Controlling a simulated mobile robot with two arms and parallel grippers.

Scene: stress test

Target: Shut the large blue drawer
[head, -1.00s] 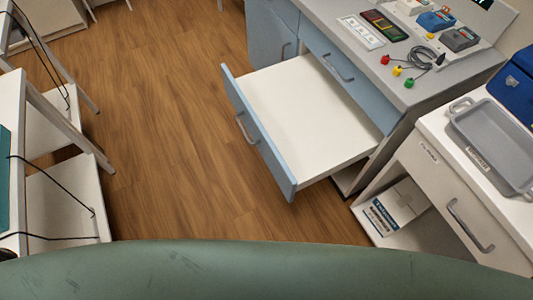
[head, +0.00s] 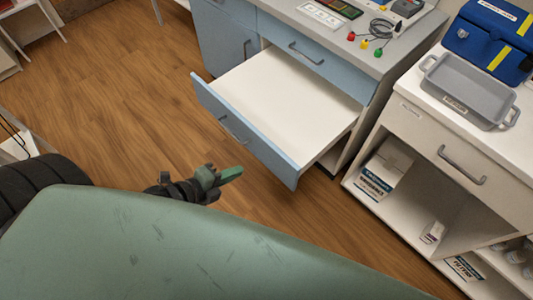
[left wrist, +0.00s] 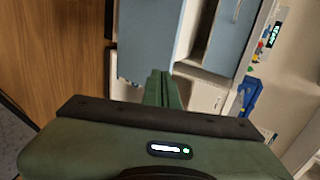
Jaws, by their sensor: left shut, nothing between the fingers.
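The large blue drawer (head: 245,135) is pulled far out of the blue and grey cabinet (head: 350,80). Its white inside is empty, and its blue front with a grey handle (head: 232,130) faces the open floor. My left gripper (head: 232,174) is shut and empty, in front of the drawer front and apart from it in the head view. In the left wrist view the green fingers (left wrist: 162,90) are together, and a blue panel (left wrist: 148,40) stands just beyond them. My right gripper is not in view.
A white cabinet (head: 425,135) stands to the right, with a grey tray (head: 468,90) and a blue case (head: 490,40) on top and a box (head: 385,167) on its shelf. Another blue drawer (head: 310,50) above is shut. The wooden floor (head: 120,110) to the left is clear.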

